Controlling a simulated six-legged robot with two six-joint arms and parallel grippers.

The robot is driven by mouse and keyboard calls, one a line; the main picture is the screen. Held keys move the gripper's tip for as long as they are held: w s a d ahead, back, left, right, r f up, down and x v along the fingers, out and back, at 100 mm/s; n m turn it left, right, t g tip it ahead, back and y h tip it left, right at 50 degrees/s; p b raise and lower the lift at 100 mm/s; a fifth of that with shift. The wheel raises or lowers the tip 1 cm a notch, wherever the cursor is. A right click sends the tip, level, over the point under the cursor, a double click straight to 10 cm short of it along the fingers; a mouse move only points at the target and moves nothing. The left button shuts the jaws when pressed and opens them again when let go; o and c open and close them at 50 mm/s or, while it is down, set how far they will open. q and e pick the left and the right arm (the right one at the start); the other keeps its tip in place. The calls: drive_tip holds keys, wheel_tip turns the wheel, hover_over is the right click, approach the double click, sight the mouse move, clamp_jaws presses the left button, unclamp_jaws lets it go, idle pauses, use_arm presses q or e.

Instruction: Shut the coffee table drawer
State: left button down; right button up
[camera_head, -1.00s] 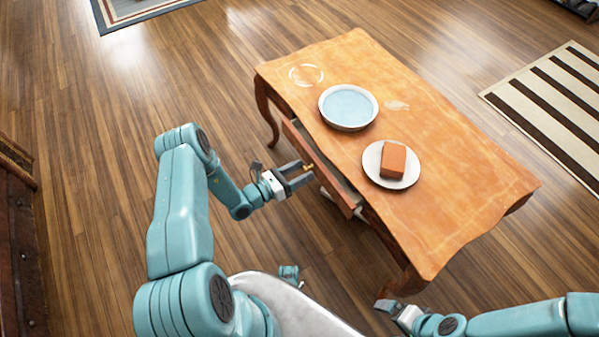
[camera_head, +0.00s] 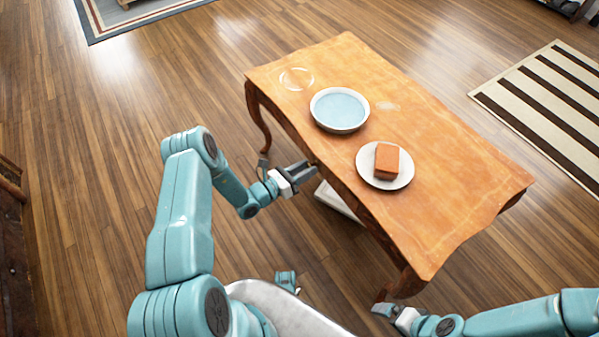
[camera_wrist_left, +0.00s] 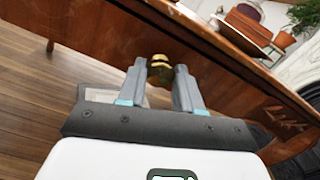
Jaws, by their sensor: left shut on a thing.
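The wooden coffee table (camera_head: 455,185) stands on the right of the head view. No open gap shows along its near long side, where the drawer front looks flush under the tabletop. In the left wrist view the drawer front (camera_wrist_left: 105,35) carries a brass knob (camera_wrist_left: 160,68). My left gripper (camera_head: 312,167) is at that side of the table, and its fingers (camera_wrist_left: 160,80) are shut on the knob. My right gripper (camera_head: 388,309) is low beside the near table leg; its fingers are too small to read.
On the tabletop are a blue-and-white bowl (camera_head: 339,109) and a white plate (camera_head: 369,177) with an orange-brown block (camera_head: 386,160). A pale object (camera_head: 336,199) lies below the table. A striped rug (camera_head: 549,106) lies behind. The wood floor to the left is clear.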

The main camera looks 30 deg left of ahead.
use_arm(q)
drive_tip(key=c, duration=0.8)
unclamp_jaws()
drive_tip(key=shift+w+d, duration=0.1)
drive_tip(key=shift+w, duration=0.15)
drive_tip(key=shift+o, duration=0.2)
drive_tip(key=shift+s, duration=0.1)
drive_tip(key=p+v, duration=0.2)
drive_tip(key=v, duration=1.4)
drive_tip(key=shift+p, duration=0.3)
drive_tip(key=shift+s, duration=0.1)
